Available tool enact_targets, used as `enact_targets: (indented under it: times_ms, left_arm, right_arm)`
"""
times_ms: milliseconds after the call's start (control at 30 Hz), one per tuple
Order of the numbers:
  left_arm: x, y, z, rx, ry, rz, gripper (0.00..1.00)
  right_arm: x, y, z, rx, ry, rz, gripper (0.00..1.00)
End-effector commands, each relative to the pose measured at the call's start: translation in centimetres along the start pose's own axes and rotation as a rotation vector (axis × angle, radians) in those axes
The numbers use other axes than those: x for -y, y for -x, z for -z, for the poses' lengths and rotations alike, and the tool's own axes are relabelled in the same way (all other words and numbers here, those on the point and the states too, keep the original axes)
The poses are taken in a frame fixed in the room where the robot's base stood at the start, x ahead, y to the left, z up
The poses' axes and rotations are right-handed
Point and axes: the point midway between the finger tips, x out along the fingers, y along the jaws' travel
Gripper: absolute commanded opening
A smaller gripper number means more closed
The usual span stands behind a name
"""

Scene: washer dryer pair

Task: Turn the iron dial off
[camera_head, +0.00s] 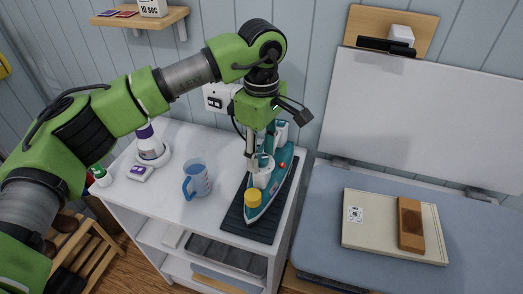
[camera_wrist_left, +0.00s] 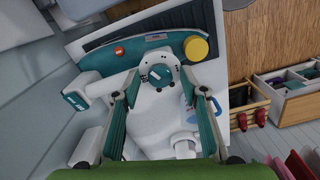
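The teal and white iron (camera_head: 285,170) lies on a dark ribbed mat (camera_head: 234,217) on a white cabinet top. It has a yellow cap (camera_head: 253,197) and a small red button. In the left wrist view the iron's body (camera_wrist_left: 98,62) runs across the top, with the round white and teal dial (camera_wrist_left: 157,73) near the middle. My left gripper (camera_wrist_left: 160,78) is open, with one fingertip on each side of the dial. Whether the fingertips touch it, I cannot tell. In the head view my left gripper (camera_head: 256,158) points down over the iron and partly hides it. My right gripper is not in view.
A blue measuring cup (camera_head: 197,180) and a white and purple bottle (camera_head: 150,145) stand on the cabinet top, left of the iron. An ironing board (camera_head: 320,225) holding a beige box and wooden block is at right. A wall outlet (camera_head: 214,101) is behind.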

Motion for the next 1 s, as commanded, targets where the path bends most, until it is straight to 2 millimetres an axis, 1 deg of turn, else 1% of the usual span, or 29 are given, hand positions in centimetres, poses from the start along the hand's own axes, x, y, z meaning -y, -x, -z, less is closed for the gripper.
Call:
enact_targets:
  times_ms: [100, 133, 167, 200, 267, 500, 667, 867, 1000]
  left_arm:
    - [0.0, 0.0, 0.0, 0.000, 0.000, 0.000, 0.40]
    - [0.0, 0.0, 0.0, 0.000, 0.000, 0.000, 0.35]
    - [0.0, 0.0, 0.0, 0.000, 0.000, 0.000, 0.27]
    - [0.0, 0.0, 0.0, 0.000, 0.000, 0.000, 0.16]
    - [0.0, 0.0, 0.0, 0.000, 0.000, 0.000, 0.01]
    - [0.0, 0.0, 0.0, 0.000, 0.006, 0.000, 0.01]
    - [0.0, -0.1, 0.0, -0.001, 0.043, 0.000, 0.01]
    - [-0.1, -0.2, 0.1, -0.001, 0.154, -0.001, 0.01]
    - [-0.1, -0.2, 0.1, -0.002, 0.271, -0.002, 0.01]
  right_arm:
    - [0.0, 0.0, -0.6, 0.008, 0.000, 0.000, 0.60]
    - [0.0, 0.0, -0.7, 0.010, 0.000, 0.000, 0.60]
    - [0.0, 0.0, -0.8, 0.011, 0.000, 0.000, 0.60]
    - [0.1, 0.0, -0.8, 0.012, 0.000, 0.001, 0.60]
    - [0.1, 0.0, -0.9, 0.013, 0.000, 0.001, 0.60]
    - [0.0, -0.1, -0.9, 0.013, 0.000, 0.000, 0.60]
    - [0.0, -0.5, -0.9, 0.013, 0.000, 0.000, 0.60]
    - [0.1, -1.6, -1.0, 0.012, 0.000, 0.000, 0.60]
    - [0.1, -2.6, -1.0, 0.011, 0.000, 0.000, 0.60]
